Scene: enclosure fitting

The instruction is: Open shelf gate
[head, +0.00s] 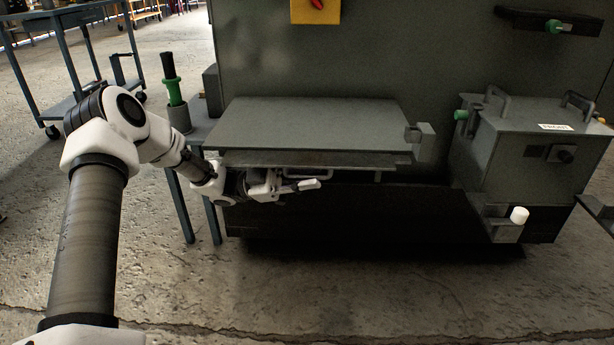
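A flat grey shelf panel (305,125) juts from the front of the large grey cabinet, with a darker front edge below it. A small grey block (420,140) sits at the shelf's right end. My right gripper is not in view.
A grey box with handles (535,145) stands at the right, with a white knob (519,215) low at its front. A green-and-black tool (173,85) stands in a holder at the left. A cart (75,60) is at the back left. The floor in front is clear.

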